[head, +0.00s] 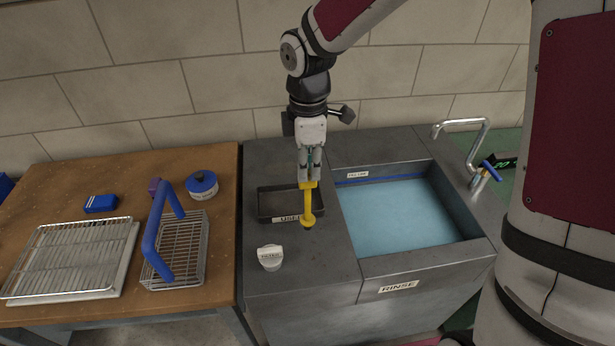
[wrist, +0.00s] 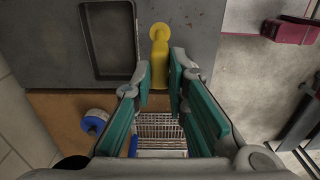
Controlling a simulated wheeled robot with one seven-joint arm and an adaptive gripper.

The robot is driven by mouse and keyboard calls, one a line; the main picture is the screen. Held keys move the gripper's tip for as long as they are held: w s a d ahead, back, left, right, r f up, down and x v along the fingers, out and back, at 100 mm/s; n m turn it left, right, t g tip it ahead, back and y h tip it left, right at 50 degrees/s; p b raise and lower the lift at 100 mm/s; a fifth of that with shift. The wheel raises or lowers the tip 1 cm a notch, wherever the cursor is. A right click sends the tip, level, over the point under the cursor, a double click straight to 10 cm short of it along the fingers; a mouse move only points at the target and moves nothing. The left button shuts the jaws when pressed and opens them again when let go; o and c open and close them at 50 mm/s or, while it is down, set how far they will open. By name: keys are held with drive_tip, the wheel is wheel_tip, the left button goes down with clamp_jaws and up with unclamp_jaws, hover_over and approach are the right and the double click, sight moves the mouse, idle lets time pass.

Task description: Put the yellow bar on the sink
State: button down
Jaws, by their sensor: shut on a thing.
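The yellow bar (head: 308,207) has a rounded knob at its lower end and hangs from my gripper (head: 309,180). My gripper is shut on its upper end. In the wrist view the yellow bar (wrist: 159,50) shows between and beyond the teal-padded fingers of my gripper (wrist: 160,80). The grey metal sink (head: 378,264) has a water-filled basin on the right and a flat top on the left. The bar is over the flat top, left of the basin and in front of the dark recess. I cannot tell whether its knob touches the surface.
A recessed dark tray (head: 263,205) with a partly hidden label is behind the bar. A white knob-like piece (head: 270,257) stands on the sink's front left. A tap (head: 480,155) rises at the right. The wooden table (head: 70,205) holds a blue-handled wire basket (head: 188,250), rack and blue-lidded pot.

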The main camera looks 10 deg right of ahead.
sight(308, 187)
drive_tip(key=shift+f+p, duration=0.3)
drive_tip(key=shift+f, duration=1.6)
drive_tip(key=c, duration=1.6)
unclamp_jaws()
